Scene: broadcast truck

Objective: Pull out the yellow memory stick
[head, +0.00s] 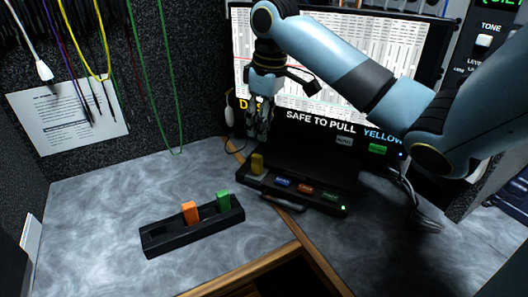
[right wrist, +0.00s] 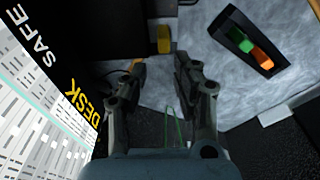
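The yellow memory stick (head: 257,163) stands upright at the left end of a black dock (head: 325,206). In the right wrist view the yellow stick (right wrist: 164,40) shows ahead of the fingertips, with a clear gap. My right gripper (head: 258,136) points down above and slightly behind the stick in the head view. Its two fingers (right wrist: 160,64) are apart with nothing between them. My left gripper is in neither view.
A black holder (head: 172,238) with an orange stick (head: 190,212) and a green stick (head: 223,201) lies front left on the grey desk. A monitor stands behind, over a strip reading "SAFE TO PULL YELLOW" (head: 345,124). Cables hang on the left wall.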

